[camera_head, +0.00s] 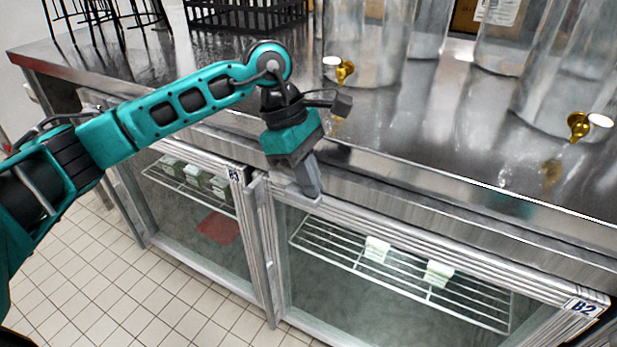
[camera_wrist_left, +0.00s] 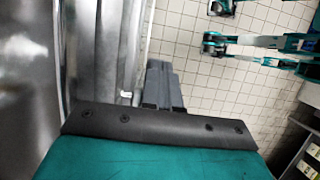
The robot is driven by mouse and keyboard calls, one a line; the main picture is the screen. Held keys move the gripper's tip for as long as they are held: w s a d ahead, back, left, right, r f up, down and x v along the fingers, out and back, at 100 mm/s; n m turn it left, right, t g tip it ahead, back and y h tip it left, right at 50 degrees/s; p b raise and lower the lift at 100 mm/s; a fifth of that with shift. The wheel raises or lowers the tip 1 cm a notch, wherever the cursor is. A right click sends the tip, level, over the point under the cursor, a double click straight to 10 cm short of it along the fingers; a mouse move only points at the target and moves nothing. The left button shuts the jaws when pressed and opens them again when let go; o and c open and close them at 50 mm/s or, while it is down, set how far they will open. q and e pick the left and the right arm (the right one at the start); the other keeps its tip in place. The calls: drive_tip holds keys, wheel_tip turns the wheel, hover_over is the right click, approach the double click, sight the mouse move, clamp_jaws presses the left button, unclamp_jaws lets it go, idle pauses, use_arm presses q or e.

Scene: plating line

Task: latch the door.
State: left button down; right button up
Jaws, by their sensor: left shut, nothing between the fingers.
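Two glass-fronted, metal-framed doors stand side by side under the counter. The right door (camera_head: 400,212) carries a B2 label (camera_head: 582,307), and the left door (camera_head: 180,262) carries a B3 label (camera_head: 233,174). Both look flush or nearly flush with the front; I cannot tell whether either is latched. My left gripper (camera_head: 312,190) points down at the top left corner of the B2 door, its fingers shut and empty. In the left wrist view the fingers (camera_wrist_left: 162,85) show beside the metal front. Contact with the door is unclear. My right gripper is not in view.
The steel counter (camera_head: 400,140) overhangs the doors. Clear dispensers with brass taps (camera_head: 578,125) and a black crate (camera_head: 245,15) stand on it. White packs (camera_head: 438,272) sit on a wire shelf behind the B2 glass. The tiled floor (camera_head: 100,270) in front is clear.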

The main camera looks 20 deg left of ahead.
use_arm(q)
drive_tip(key=shift+s+d+f, duration=0.1)
drive_tip(key=shift+s+f, duration=0.05)
drive_tip(key=shift+f, duration=0.15)
wheel_tip(320, 180, up, 5)
drive_tip(key=p, duration=0.3)
drive_tip(key=shift+f, duration=0.15)
wheel_tip(320, 180, up, 10)
drive_tip(key=p, duration=0.1)
